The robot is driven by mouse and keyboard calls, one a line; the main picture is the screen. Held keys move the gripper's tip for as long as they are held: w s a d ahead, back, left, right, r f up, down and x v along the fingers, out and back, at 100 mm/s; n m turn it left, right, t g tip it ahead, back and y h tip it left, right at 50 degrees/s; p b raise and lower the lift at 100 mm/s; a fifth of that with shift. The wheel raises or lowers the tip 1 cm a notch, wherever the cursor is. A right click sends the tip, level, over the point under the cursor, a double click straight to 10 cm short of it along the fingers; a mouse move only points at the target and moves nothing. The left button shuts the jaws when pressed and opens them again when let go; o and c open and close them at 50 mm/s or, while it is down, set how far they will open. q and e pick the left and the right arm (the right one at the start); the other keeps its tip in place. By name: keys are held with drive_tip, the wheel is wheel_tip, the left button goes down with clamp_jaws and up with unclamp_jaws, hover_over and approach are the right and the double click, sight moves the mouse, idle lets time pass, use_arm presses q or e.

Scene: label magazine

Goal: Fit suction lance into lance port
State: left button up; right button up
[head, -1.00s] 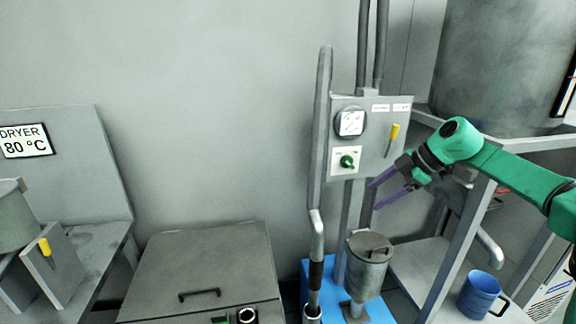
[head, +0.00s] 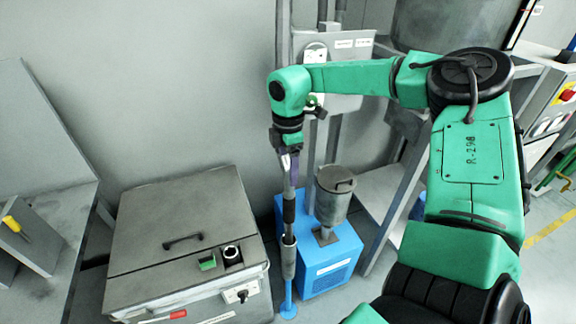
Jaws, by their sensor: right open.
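The suction lance (head: 289,211) is a thin grey tube with a black grip section. It stands upright in a grey holder tube (head: 288,262) on a round blue foot. My right gripper (head: 291,180) points down at the upper part of the lance, above the black grip. Its purple fingers are open and overlap the tube in the picture; I cannot tell whether they straddle it. The likely lance port (head: 232,255) is a dark round opening with a light rim on top of the grey box, left of the lance. My left gripper is out of view.
The grey box (head: 183,220) has a flat lid with a black handle and a green part beside the port. A blue base unit (head: 335,260) with a small lidded metal canister (head: 334,194) stands right of the lance. My right arm covers much of the right side.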

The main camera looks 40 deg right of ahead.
drive_tip(key=shift+s+d+f, duration=0.1)
drive_tip(key=shift+d+f, duration=0.05)
drive_tip(key=shift+f, duration=0.55)
clamp_jaws()
drive_tip(key=shift+r, duration=0.1)
idle(0.8)
wheel_tip(320, 180, up, 31)
drive_tip(key=p, duration=1.1)
drive_tip(key=shift+p, duration=0.35)
